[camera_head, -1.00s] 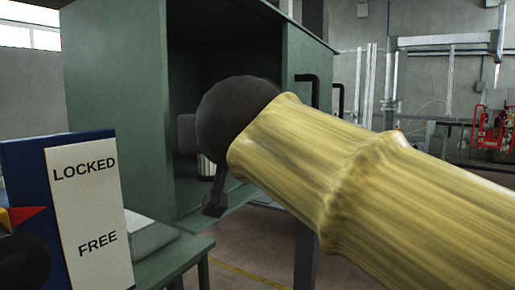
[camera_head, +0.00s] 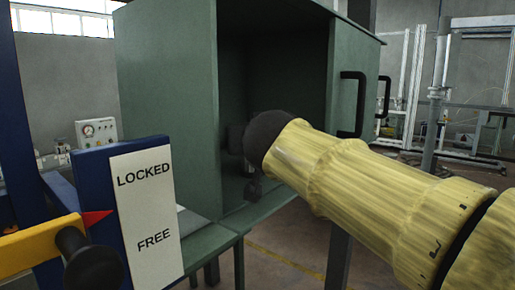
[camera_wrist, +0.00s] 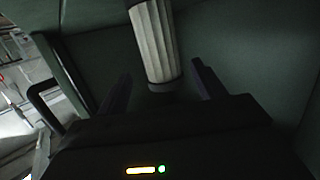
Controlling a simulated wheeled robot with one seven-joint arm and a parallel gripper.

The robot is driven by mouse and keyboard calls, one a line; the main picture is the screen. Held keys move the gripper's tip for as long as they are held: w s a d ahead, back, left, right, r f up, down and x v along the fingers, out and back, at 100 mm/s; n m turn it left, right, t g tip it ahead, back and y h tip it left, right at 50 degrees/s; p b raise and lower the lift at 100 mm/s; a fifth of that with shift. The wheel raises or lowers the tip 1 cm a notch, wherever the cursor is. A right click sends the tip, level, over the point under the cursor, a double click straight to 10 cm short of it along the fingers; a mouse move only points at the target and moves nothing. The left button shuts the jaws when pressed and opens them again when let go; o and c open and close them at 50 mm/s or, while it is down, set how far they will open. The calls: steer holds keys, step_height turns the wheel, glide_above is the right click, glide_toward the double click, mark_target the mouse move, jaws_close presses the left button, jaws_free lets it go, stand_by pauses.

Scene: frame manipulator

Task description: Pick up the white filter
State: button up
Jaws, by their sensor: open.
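The white filter (camera_wrist: 156,42) is a pale, ribbed cylinder with a dark end. In the wrist view it is at the top middle, inside the green cabinet (camera_wrist: 240,40). My gripper (camera_wrist: 160,82) is open, its two dark fingers apart on either side of the filter's dark lower end. I cannot tell whether the fingers touch it. In the head view my yellow-sleeved arm reaches into the open cabinet (camera_head: 165,95), and my gripper (camera_head: 252,190) is a small dark shape in shadow there. I cannot make out the filter in that view.
The open cabinet door (camera_head: 345,110) with black handles stands close to my arm on the right. A blue panel marked LOCKED and FREE (camera_head: 147,205) with a yellow lever (camera_head: 35,245) stands at the front left. A green ledge (camera_head: 215,240) runs below the cabinet.

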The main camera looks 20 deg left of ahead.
steer(key=p+x, duration=0.2)
steer(key=x, duration=0.1)
steer(key=shift+w+a+r, duration=0.1)
steer(key=shift+w+a, duration=0.2)
steer(key=shift+a, duration=0.05)
steer(key=shift+w+a+f, duration=0.2)
steer(key=shift+w, duration=0.2)
steer(key=shift+s+d, duration=0.1)
steer(key=shift+s, duration=0.05)
steer(key=c, duration=1.1)
